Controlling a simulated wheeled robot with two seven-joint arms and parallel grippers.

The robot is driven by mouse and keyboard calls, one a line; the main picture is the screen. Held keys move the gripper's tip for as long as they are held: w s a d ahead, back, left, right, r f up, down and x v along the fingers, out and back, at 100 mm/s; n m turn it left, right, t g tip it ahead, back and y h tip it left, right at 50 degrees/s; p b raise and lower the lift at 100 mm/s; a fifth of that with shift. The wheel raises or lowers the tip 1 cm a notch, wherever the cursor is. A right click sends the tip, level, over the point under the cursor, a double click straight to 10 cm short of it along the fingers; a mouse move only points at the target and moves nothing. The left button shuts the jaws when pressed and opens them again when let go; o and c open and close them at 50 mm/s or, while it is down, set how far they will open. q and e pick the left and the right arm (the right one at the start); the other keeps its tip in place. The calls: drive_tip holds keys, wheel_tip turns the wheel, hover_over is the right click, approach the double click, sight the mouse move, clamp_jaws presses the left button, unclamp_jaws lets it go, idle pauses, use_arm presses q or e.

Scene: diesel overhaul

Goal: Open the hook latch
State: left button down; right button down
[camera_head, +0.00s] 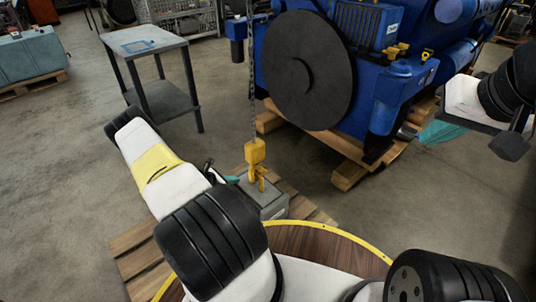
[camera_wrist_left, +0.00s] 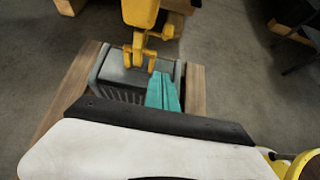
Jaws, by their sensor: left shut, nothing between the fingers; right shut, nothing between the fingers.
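The yellow hook block (camera_head: 255,151) hangs on a chain, with the yellow hook (camera_head: 261,178) below it, just above a grey box (camera_head: 272,203). In the left wrist view the block (camera_wrist_left: 140,12) is at the top and the hook (camera_wrist_left: 139,51) is over the grey box (camera_wrist_left: 117,73). The latch is too small to tell apart from the hook. My left gripper (camera_head: 232,179) has teal fingers, shut and empty, just left of the hook; in the left wrist view the fingers (camera_wrist_left: 163,91) point up toward it, slightly below and right. My right gripper (camera_head: 440,132) is shut, far right, away from the hook.
The grey box stands on a wooden pallet (camera_head: 135,256). A blue engine (camera_head: 400,85) with a large black disc (camera_head: 308,70) stands on wooden supports behind and right. A grey table (camera_head: 145,40) is at back left. Floor between table and hook is clear.

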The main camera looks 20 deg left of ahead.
sight(259, 169)
use_arm(q)
drive_tip(key=w+d+f, duration=0.3)
drive_tip(key=w+d, duration=0.2)
drive_tip(key=w, duration=0.4)
drive_tip(key=shift+w+d+f, duration=0.15)
drive_tip(key=shift+w+d, duration=0.15)
drive_tip(key=shift+d, duration=0.05)
idle(0.3)
drive_tip(key=shift+w+d+r+g, duration=0.1)
drive_tip(key=shift+r+g, duration=0.15)
drive_tip(key=shift+g, duration=0.05)
drive_tip(key=shift+w+r+g, duration=0.1)
drive_tip(key=shift+r+g, duration=0.05)
drive_tip(key=shift+g, duration=0.15)
